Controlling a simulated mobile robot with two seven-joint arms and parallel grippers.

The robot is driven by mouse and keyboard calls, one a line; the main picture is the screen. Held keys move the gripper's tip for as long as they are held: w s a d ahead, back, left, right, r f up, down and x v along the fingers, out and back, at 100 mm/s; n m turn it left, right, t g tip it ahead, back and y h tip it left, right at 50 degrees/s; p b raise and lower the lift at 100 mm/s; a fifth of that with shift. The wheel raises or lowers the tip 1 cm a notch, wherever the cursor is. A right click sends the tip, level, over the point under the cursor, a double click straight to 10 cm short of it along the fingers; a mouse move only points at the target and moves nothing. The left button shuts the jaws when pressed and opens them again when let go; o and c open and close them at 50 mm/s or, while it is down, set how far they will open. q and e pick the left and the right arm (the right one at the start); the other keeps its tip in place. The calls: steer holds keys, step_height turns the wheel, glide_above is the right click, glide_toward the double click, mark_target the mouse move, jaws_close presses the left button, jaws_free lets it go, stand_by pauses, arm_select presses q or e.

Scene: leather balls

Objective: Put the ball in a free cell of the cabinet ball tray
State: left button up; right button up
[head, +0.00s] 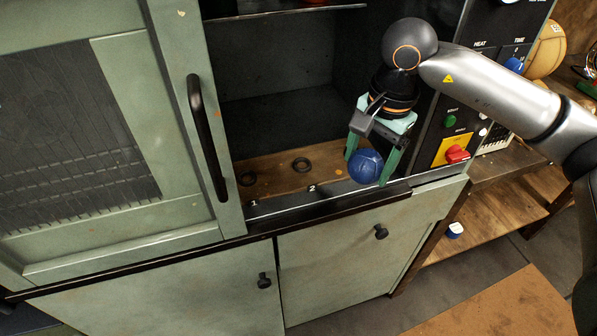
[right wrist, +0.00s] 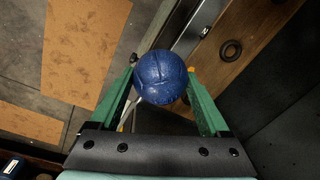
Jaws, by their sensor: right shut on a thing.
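The dark blue ball (head: 365,167) is between the green fingers of my right gripper (head: 368,170), in front of the cabinet opening at its right side. In the right wrist view the ball (right wrist: 160,77) sits between both fingertips (right wrist: 161,74), off the tray. The wooden ball tray (head: 275,177) lies on the cabinet floor. Two black ring cells, a left one (head: 247,179) by label 1 and another (head: 302,164) by label 2, look empty. The tray's right part is partly hidden by my gripper and the ball. One ring (right wrist: 230,50) shows in the right wrist view.
A green sliding door with a black handle (head: 207,138) covers the cabinet's left side. A control panel with a red knob (head: 457,154) stands at the right of the opening. A tan ball (head: 545,50) sits at the upper right. A dark front sill (head: 330,200) borders the tray.

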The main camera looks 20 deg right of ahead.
step_height(320, 180, up, 8)
steer(key=w+d+m+b, duration=0.3)
steer(key=m, duration=0.5)
steer(key=shift+h, duration=0.3)
steer(key=w+a+f, duration=0.2)
steer(key=a, duration=0.1)
steer(key=w+a+f+p, duration=0.1)
steer(key=w+a+f, duration=0.4)
steer(key=a+f, duration=0.1)
steer(key=a, duration=0.1)
steer(key=shift+w+a+f+p, duration=0.1)
steer(key=shift+w+f+p, duration=0.1)
steer(key=shift+w+p, duration=0.15)
steer(key=shift+w+a+f, duration=0.1)
steer(key=shift+a+f, duration=0.15)
steer(key=shift+f, duration=0.15)
step_height(320, 180, down, 3)
steer(key=shift+w+a+f, duration=0.15)
steer(key=shift+f, duration=0.05)
arm_select(q)
steer(key=shift+w+f, duration=0.2)
steer(key=shift+f, duration=0.7)
steer(key=shift+f, duration=0.1)
arm_select(e)
steer(key=shift+f, duration=0.2)
